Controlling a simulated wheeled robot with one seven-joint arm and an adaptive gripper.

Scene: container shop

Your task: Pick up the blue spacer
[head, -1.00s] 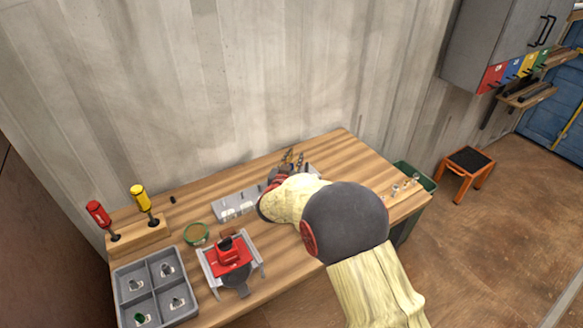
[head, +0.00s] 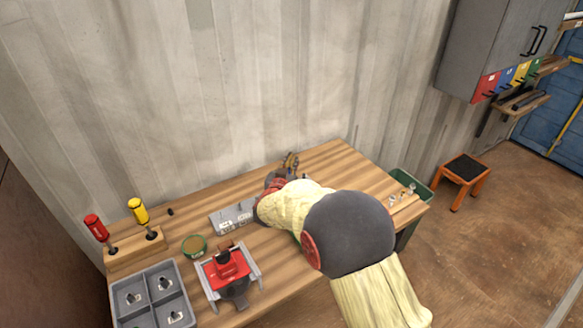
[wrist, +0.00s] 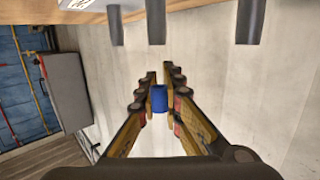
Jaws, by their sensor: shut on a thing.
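The blue spacer (wrist: 159,98) shows in the wrist view as a small blue cylinder between the fingertips of my gripper (wrist: 159,92). The fingers are shut on it from both sides. In the head view my arm covers most of the gripper, and the spacer cannot be made out there. The gripper is over the back part of the wooden bench, near the grey holder (head: 230,216), part of which is hidden by my arm.
A red and grey fixture (head: 228,272), a green ring-shaped container (head: 194,246) and a grey compartment tray (head: 150,298) stand at the left. Red and yellow screwdrivers (head: 139,212) stand in a wooden block. Small parts (head: 402,195) lie at the bench's right end, by a green bin (head: 408,182).

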